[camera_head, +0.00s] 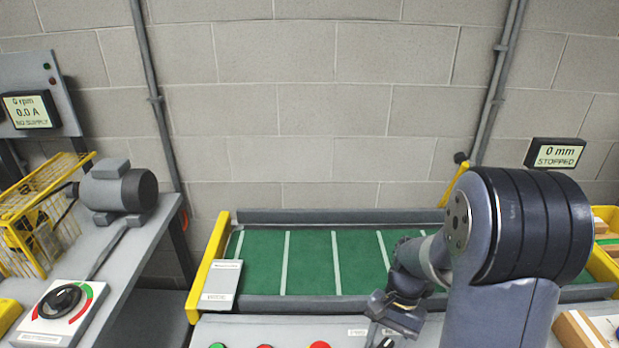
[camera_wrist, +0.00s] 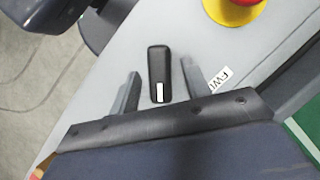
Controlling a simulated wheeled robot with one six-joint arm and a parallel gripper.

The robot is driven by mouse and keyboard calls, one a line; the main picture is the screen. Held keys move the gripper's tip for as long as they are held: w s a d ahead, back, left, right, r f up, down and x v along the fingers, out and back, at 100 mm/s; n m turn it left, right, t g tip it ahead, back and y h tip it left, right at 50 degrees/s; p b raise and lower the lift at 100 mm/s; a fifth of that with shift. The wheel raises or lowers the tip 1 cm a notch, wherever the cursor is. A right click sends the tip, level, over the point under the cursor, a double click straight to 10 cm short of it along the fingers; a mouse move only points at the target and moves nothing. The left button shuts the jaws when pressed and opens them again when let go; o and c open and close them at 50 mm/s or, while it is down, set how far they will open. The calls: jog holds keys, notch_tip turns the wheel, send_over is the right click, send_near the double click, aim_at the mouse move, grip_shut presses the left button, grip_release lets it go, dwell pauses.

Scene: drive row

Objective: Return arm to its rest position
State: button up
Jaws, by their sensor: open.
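My arm rises from the lower right of the head view, folded forward over the front of the green conveyor. My gripper (camera_head: 390,322) hangs low over the grey control panel (camera_head: 290,328) at the conveyor's front edge. In the wrist view my gripper (camera_wrist: 160,76) is open, with one finger on each side of a black selector knob (camera_wrist: 158,64) bearing a white mark. The fingers look apart from the knob. A label that seems to read "FWD" (camera_wrist: 219,78) lies right of it. A red button on a yellow base (camera_wrist: 236,10) shows beyond.
The green conveyor belt (camera_head: 310,262) has yellow ends. Its display (camera_head: 555,154) reads "0 mm STOPPED". At left, a bench holds a motor (camera_head: 117,192), a yellow cage (camera_head: 38,205) and a dial box (camera_head: 58,312). The space above the belt's left is clear.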

jog(key=n+h, duration=0.1)
jog(key=n, duration=0.1)
jog(key=n+h+b, duration=0.1)
jog(key=n, duration=0.1)
jog(key=shift+a+n+g, duration=0.15)
jog(key=shift+n+g, duration=0.15)
jog(key=shift+n, duration=0.1)
jog(key=shift+r, duration=0.1)
